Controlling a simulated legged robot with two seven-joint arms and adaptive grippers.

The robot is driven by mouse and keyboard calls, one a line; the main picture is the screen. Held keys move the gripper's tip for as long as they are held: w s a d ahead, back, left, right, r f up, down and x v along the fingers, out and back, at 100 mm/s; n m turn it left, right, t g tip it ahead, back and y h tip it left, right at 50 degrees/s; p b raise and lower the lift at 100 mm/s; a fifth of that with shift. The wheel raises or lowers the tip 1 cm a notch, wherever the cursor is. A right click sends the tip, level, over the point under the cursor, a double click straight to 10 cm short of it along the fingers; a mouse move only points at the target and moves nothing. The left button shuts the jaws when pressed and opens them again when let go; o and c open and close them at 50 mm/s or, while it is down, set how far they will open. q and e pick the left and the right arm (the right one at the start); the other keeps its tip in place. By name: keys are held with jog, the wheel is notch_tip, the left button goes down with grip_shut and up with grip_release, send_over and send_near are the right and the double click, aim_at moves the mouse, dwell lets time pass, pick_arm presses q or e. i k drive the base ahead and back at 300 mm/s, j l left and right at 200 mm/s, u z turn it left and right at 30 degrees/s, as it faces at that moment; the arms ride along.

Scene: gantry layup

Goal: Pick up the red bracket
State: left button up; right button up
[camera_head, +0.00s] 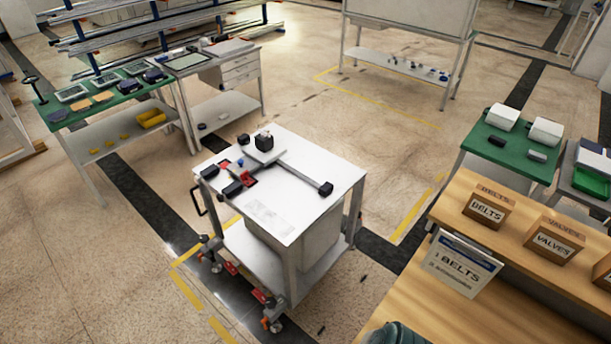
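A small red piece (246,179), which looks like the red bracket, is on the white top of a wheeled cart (325,174) in the middle of the view. It lies toward the cart's left side, among black blocks, and is partly hidden by them.
A black block device (263,141) and a grey bar with a black end (326,188) share the cart top. A wooden bench (400,285) with labelled boxes (488,207) is at lower right. A green-topped table (110,105) stands at left.

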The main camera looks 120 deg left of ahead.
aim_at(247, 181)
jog(key=u, duration=4.45)
jog(key=k+z, duration=0.15)
jog(key=k, duration=0.25)
jog(key=k+l+z, duration=0.15)
jog(key=k, duration=0.3)
jog(key=k+l+z, duration=0.2)
jog(key=k, duration=0.2)
jog(key=i+j+z, duration=0.1)
jog(key=z, duration=2.25)
jog(key=k+j, duration=0.1)
jog(key=j, duration=0.3)
jog(key=k+j+z, duration=0.1)
jog(key=j, duration=0.3)
jog(key=k+j, duration=0.1)
jog(key=j, duration=0.3)
jog(key=k+j+z, duration=0.1)
jog(key=j, duration=0.25)
jog(key=k+j, duration=0.15)
jog(key=j, duration=0.25)
jog(key=k+j+z, duration=0.1)
jog(key=j, duration=0.25)
jog(key=k+j, duration=0.15)
jog(key=j, duration=0.25)
